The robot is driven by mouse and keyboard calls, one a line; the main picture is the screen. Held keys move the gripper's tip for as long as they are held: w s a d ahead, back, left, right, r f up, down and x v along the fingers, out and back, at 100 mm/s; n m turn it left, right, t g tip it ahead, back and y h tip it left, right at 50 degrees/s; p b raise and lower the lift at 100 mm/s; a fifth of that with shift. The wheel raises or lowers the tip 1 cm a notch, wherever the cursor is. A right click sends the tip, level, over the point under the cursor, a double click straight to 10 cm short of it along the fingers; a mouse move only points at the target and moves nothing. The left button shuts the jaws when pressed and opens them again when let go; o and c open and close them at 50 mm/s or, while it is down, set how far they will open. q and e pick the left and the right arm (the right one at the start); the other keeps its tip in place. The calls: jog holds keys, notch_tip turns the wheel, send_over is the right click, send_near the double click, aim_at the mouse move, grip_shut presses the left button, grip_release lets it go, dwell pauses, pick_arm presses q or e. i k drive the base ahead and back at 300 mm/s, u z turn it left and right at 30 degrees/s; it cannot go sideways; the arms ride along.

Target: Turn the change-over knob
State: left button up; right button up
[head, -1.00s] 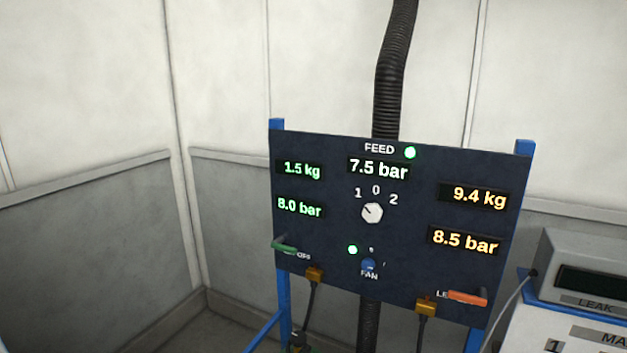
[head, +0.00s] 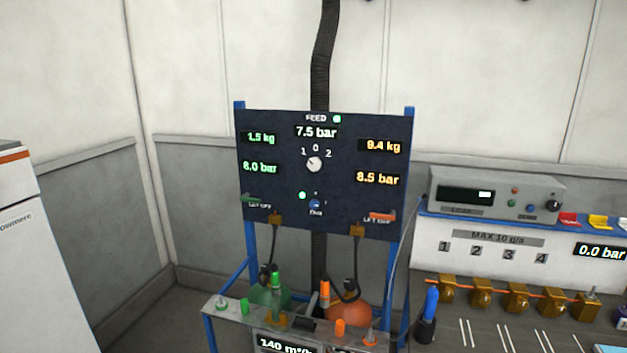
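The change-over knob (head: 314,164) is a small pale dial in the middle of the dark blue panel (head: 285,210), under the marks 1, 0 and 2. Its pointer line seems to lean up and left, toward 1. Above it the FEED display (head: 316,132) reads 7.5 bar, with a lit green lamp (head: 337,118). The left displays (head: 261,138) are green, 1.5 kg and 8.0 bar. The right displays (head: 383,146) are orange, 9.4 kg and 8.5 bar. Neither of my grippers is in view.
A green lever (head: 251,199) and an orange lever (head: 382,216) sit at the panel's lower corners, with a blue fan knob (head: 315,203) between. Green (head: 270,295) and orange (head: 348,313) cylinders stand below, behind a grey ledge (head: 225,307). A bench with a leak meter (head: 495,193) is at right.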

aim_at(315, 163)
jog(key=u, duration=0.95)
jog(key=i, duration=1.1)
jog(key=z, duration=0.15)
